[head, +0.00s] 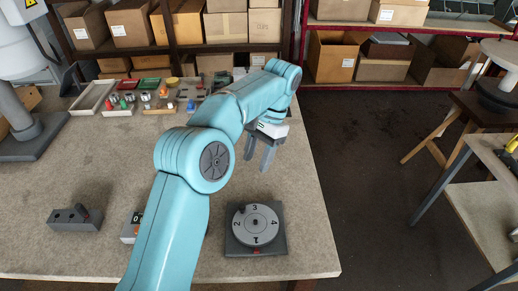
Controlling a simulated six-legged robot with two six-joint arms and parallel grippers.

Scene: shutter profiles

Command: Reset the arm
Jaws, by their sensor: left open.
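My left arm (181,166) is teal and comes in from the bottom left of the head view. It reaches up over the table and bends down at its wrist. My left gripper (256,164) hangs over the right part of the table, with its two grey fingers apart and nothing between them. It is above and behind a grey dial (240,228) numbered around its face. My right gripper is not in view.
A grey switch box (75,219) with a lever stands at the left of the table (300,245). A small numbered box (131,226) is partly hidden by my arm. Trays and small parts (92,97) lie at the back. Shelves with cardboard boxes (130,22) stand behind.

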